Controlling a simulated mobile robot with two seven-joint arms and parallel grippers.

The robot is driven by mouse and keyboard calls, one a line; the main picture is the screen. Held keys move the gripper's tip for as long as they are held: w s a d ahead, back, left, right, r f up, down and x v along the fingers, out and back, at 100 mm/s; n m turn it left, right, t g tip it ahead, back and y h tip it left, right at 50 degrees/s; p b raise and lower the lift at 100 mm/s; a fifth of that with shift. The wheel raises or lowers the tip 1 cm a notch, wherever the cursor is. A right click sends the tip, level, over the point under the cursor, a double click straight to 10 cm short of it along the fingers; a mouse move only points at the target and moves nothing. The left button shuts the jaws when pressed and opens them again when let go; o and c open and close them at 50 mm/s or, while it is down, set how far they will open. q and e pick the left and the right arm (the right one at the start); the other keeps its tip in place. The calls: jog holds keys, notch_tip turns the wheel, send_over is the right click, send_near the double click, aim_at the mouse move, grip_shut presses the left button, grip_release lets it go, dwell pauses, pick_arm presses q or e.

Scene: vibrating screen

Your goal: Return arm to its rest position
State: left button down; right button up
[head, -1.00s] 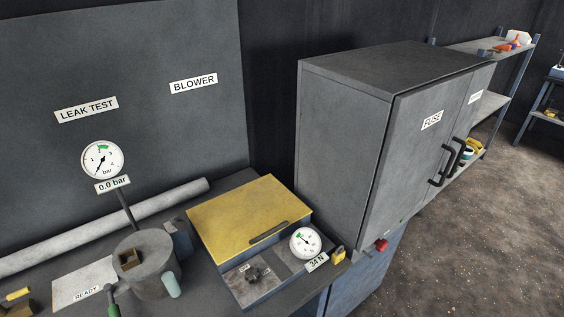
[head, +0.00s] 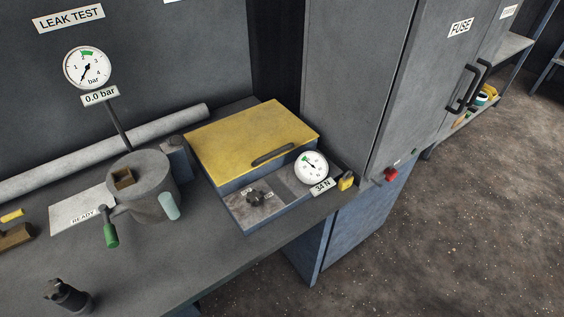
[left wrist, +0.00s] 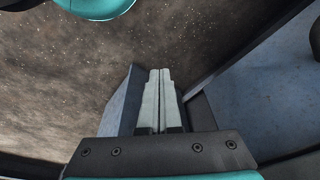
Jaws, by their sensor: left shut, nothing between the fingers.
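My left gripper (left wrist: 158,98) shows in the left wrist view with its two pale fingers together and nothing between them. Beyond its fingertips is the brown speckled floor (left wrist: 75,60), with blue panels close to either side. A teal rounded part, which looks like mine, shows at the top edge of that view. Neither gripper shows in the head view, and my right gripper is in no view.
In the head view a dark bench (head: 190,262) holds a yellow-lidded box (head: 250,140), a grey pot (head: 143,185) with a green-handled lever, and a pressure gauge (head: 87,68). A grey fuse cabinet (head: 345,80) stands to the right. Open floor (head: 450,220) lies at the lower right.

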pick_arm(q)
jog(key=s+a+f+b, duration=0.1)
jog(key=s+f+b, duration=0.3)
jog(key=s+f, duration=0.4)
jog(key=s+a+f+g+b, duration=0.1)
jog(key=s+f+b, duration=0.4)
jog(key=f, duration=1.1)
jog(key=s, duration=0.2)
jog(key=shift+s+a+f, duration=0.2)
jog(key=shift+s+a, duration=0.15)
jog(key=shift+s, duration=0.05)
